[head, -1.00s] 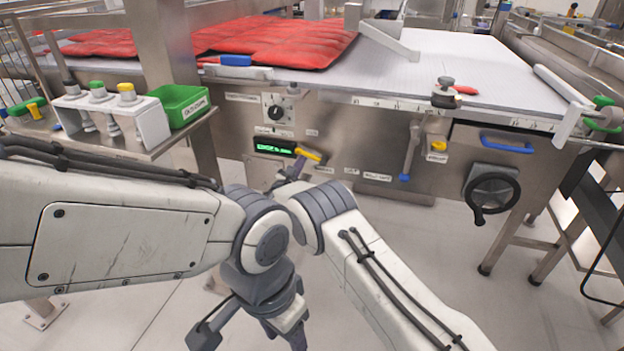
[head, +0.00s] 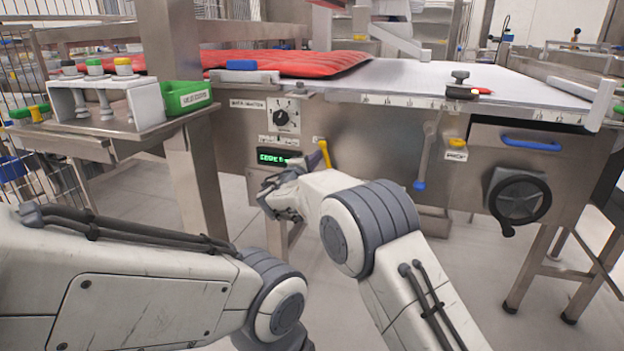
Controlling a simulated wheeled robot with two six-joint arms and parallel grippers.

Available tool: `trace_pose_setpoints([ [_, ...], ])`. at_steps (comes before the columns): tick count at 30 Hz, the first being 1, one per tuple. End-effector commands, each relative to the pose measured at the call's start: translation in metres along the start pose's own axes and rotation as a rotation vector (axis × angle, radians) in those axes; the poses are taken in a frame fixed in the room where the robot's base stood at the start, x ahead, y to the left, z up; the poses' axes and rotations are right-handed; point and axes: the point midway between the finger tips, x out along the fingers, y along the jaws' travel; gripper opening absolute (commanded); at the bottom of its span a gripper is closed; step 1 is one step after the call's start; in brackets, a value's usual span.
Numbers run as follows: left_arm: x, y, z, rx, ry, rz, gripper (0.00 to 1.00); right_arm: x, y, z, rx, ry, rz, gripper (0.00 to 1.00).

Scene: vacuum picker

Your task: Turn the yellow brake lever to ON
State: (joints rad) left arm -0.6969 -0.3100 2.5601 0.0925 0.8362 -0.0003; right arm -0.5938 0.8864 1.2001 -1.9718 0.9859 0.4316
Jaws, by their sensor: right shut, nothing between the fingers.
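The yellow brake lever (head: 325,155) is on the steel front panel, right of the green display. Its handle stands nearly upright, with its lower end partly hidden behind my right arm. My right gripper (head: 313,159) is shut and empty. Its dark fingertips are just left of the yellow handle, touching it or very close; I cannot tell which. The ON marking cannot be read; a small label above the lever is too small to read. My left arm comes in at the lower left, and its gripper is out of view below.
A black rotary knob (head: 283,117) and a green display (head: 279,156) are left of the lever. A blue-tipped grey lever (head: 424,160), a yellow button (head: 457,143) and a black handwheel (head: 520,197) are to the right. A green bin (head: 187,98) stands on the left shelf.

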Motion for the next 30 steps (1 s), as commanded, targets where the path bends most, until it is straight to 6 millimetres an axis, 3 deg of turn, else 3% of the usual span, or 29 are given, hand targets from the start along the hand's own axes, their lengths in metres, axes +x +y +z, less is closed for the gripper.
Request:
trace_pose_setpoints([
  [1, 0.018, -0.001, 0.001, 0.000, 0.000, 0.000, 0.56, 0.001, -0.006, 0.002, 0.040, -0.003, 0.000, 0.00],
  [10, 0.051, -0.004, 0.003, 0.000, 0.000, 0.000, 0.56, 0.002, 0.000, 0.010, 0.201, -0.001, -0.009, 0.00],
  [30, 0.060, -0.004, 0.003, 0.000, 0.000, 0.000, 0.56, 0.003, 0.004, 0.014, 0.261, 0.000, -0.013, 0.00],
])
